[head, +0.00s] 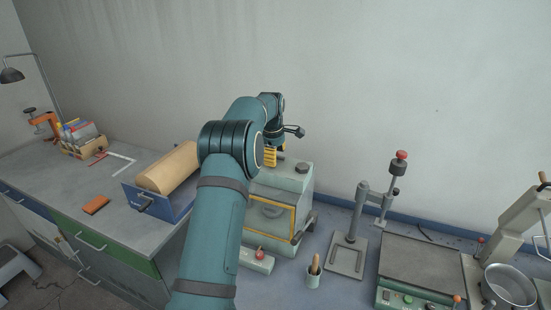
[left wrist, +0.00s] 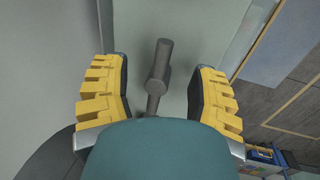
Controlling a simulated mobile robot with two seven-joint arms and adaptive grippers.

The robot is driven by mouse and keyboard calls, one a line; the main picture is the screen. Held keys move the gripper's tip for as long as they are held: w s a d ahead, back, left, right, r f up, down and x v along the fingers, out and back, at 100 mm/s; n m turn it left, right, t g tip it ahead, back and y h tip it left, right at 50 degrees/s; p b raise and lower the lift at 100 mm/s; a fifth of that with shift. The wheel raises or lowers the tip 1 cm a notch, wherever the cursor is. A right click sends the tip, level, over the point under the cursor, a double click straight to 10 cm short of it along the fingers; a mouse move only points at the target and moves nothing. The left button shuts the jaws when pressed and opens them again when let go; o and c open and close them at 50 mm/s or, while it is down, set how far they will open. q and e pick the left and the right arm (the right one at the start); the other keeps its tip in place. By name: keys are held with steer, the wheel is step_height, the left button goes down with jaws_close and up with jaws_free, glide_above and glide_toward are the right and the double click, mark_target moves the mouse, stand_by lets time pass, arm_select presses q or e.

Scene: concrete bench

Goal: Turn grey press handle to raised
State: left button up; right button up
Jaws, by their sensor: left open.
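A dark grey handle (left wrist: 157,72), a short bar with a round joint, stands between the yellow-padded fingers of my left gripper (left wrist: 160,98) in the left wrist view. The fingers are open, with a gap on both sides of the bar. A pale green surface lies behind it. In the head view, my left gripper (head: 270,155) is at the upper left of a pale green box-shaped machine (head: 300,181) with a yellow-framed front. My arm hides part of this machine, and I cannot make out the handle there. My right gripper is not in view.
A blue tray (head: 158,205) with a tan roll (head: 168,168) stands left of my arm. A stand with a red knob (head: 401,156), a flat plate machine (head: 424,262) and a pan (head: 510,284) stand to the right.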

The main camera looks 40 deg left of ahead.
arm_select(q)
step_height(320, 180, up, 10)
steer(key=s, duration=0.2)
steer(key=shift+d+r, duration=0.2)
steer(key=shift+d, duration=0.15)
steer(key=shift+f, duration=0.1)
